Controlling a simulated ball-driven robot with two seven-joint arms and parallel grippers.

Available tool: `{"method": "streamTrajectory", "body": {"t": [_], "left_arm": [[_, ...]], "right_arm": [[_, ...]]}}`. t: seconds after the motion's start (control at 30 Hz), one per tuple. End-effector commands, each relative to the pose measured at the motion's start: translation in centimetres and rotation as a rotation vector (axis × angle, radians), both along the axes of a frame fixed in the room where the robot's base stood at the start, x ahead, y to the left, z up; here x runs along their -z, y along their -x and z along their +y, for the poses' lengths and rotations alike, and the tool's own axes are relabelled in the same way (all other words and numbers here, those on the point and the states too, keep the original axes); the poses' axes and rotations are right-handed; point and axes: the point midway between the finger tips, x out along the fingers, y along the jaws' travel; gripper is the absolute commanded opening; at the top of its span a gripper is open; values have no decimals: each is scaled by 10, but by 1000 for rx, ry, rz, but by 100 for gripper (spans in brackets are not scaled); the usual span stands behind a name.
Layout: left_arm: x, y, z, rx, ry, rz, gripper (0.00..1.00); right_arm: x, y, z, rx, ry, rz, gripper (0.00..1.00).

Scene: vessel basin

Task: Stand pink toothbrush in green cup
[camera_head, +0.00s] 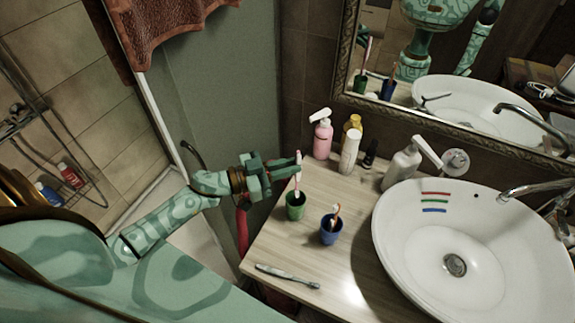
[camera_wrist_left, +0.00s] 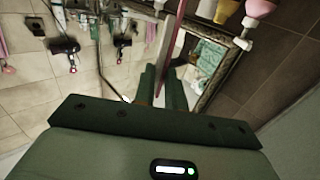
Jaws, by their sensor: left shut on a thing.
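My left gripper (camera_head: 291,165) is shut on the pink toothbrush (camera_head: 298,177), which stands nearly upright just above the counter. The green cup (camera_head: 295,210) stands directly below it on the wooden counter. The brush's lower end reaches the cup's mouth; I cannot tell how deep it sits inside. In the left wrist view the pink handle (camera_wrist_left: 174,45) runs up between the fingers (camera_wrist_left: 163,85). My right gripper is in neither view.
A blue cup (camera_head: 331,231) holding another toothbrush stands close by. A grey toothbrush (camera_head: 288,276) lies near the front edge. Bottles (camera_head: 322,138) stand at the back, with a white basin (camera_head: 400,225) at right. A mirror (camera_head: 440,80) hangs behind.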

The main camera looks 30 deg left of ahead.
Motion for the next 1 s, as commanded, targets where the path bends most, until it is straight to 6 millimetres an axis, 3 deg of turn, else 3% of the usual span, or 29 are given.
{"method": "streamTrajectory", "body": {"t": [0.53, 0.97, 1.0], "left_arm": [[53, 0, 0, 0, 0, 0, 0], [60, 0, 0, 0, -1, -1, 0], [60, 0, 0, 0, -1, -1, 18]], "right_arm": [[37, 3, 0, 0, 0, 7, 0], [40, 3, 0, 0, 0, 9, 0], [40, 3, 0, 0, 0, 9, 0]]}}
